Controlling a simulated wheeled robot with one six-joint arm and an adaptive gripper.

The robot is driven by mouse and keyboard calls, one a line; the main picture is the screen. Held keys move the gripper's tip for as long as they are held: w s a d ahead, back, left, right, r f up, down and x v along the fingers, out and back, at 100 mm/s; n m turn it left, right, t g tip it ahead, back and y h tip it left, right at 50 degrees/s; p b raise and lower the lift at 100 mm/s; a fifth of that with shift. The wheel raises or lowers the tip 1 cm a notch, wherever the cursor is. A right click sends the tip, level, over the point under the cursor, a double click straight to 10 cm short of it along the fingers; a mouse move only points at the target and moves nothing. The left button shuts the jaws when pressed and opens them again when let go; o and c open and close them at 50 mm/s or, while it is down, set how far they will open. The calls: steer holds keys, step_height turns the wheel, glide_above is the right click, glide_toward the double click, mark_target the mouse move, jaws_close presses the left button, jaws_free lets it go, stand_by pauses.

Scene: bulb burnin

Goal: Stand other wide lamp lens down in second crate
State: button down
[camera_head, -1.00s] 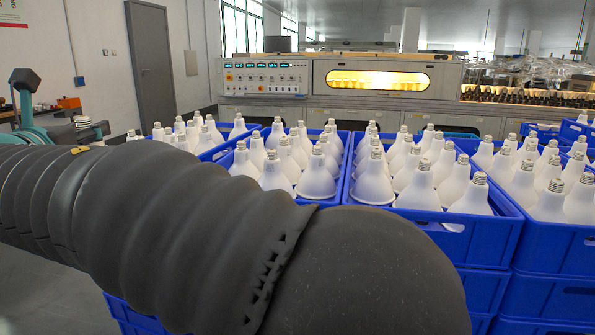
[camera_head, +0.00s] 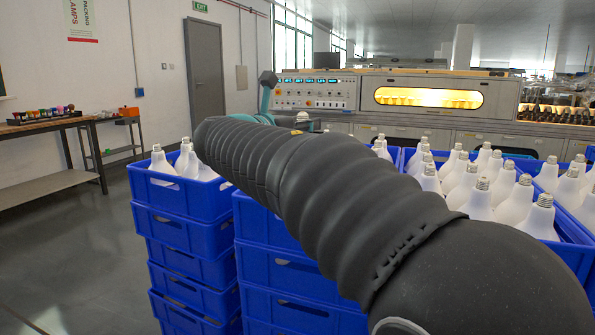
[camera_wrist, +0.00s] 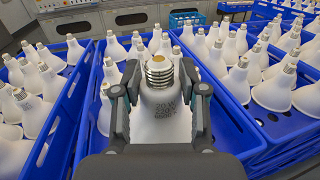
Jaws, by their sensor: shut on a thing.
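In the wrist view my gripper (camera_wrist: 160,112) is shut on a white lamp (camera_wrist: 165,128), its jaws on either side of the neck. The lamp's metal screw cap (camera_wrist: 158,72) faces the camera and dark print shows on its body. Its lens end is hidden. The lamp is above a blue crate (camera_wrist: 235,135) that has white lamps in it, cap up. In the head view my dark arm hides the gripper and the held lamp. I cannot tell which crate is the second one.
Stacked blue crates (camera_head: 185,205) of lamps stand at the left, with another filled crate (camera_head: 570,245) at the right. A long machine with a lit window (camera_head: 428,97) is behind. A bench (camera_head: 45,125) stands far left, with open floor (camera_head: 60,240) before it.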

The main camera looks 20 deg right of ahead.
steer(key=w+a+f, duration=0.5)
steer(key=w+f, duration=0.2)
steer(key=f, duration=0.2)
steer(key=shift+w+a+f+b, duration=0.2)
steer(key=shift+w+f+b, duration=0.1)
steer(key=shift+f, duration=0.6)
steer(key=c, duration=0.6)
jaws_free()
steer(key=shift+c, duration=0.2)
steer(key=shift+r, duration=0.1)
steer(key=r+v, duration=0.1)
steer(key=v, duration=1.1)
